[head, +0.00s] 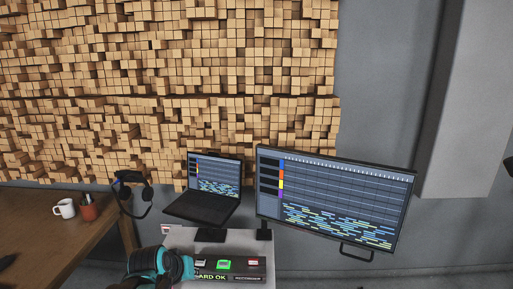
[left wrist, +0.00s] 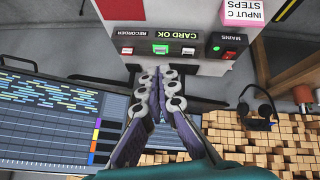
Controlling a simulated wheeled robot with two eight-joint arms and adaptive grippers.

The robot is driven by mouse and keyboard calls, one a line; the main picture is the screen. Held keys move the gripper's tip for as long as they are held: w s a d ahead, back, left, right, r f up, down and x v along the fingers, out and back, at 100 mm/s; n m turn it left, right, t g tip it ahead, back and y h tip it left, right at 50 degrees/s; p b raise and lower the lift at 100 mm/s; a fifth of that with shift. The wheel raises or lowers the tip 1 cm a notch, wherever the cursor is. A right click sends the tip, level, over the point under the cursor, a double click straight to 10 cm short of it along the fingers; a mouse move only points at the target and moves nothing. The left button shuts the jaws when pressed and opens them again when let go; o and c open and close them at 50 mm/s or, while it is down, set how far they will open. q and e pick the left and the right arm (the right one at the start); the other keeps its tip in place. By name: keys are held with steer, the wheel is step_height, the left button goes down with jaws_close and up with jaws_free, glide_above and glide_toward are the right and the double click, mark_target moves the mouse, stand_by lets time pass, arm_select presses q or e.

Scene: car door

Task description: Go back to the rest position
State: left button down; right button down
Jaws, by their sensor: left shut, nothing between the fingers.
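My left gripper (left wrist: 160,72) is shut and empty in the left wrist view, its two purple-grey fingers together just short of the white console (left wrist: 185,68). My teal and black left arm shows at the bottom of the head view, where its fingertips cannot be made out. The console's dark panel (head: 235,275) carries a lit green switch (left wrist: 161,48) under a "CARD OK" label, a "RECORDER" switch (left wrist: 127,50) and a "MAINS" switch (left wrist: 215,49). The fingers look apart from the switches. My right gripper is not in view.
A laptop (head: 205,200) and a large monitor (head: 335,208) stand behind the console. At the left, a wooden desk (head: 45,235) holds a white mug (head: 64,208) and a pen cup (head: 88,211); headphones (head: 132,190) hang beside it. A wood-block wall (head: 170,90) closes the back.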

arm_select(q)
steer(key=s+f+m, duration=0.1)
steer(key=s+f, duration=0.1)
steer(key=s, duration=0.8)
steer(key=s+f+m+y, duration=0.1)
steer(key=s+f, duration=0.2)
steer(key=s, duration=0.7)
steer(key=shift+s+d+f, duration=0.15)
steer(key=shift+s+f, duration=0.05)
steer(key=shift+f, duration=0.15)
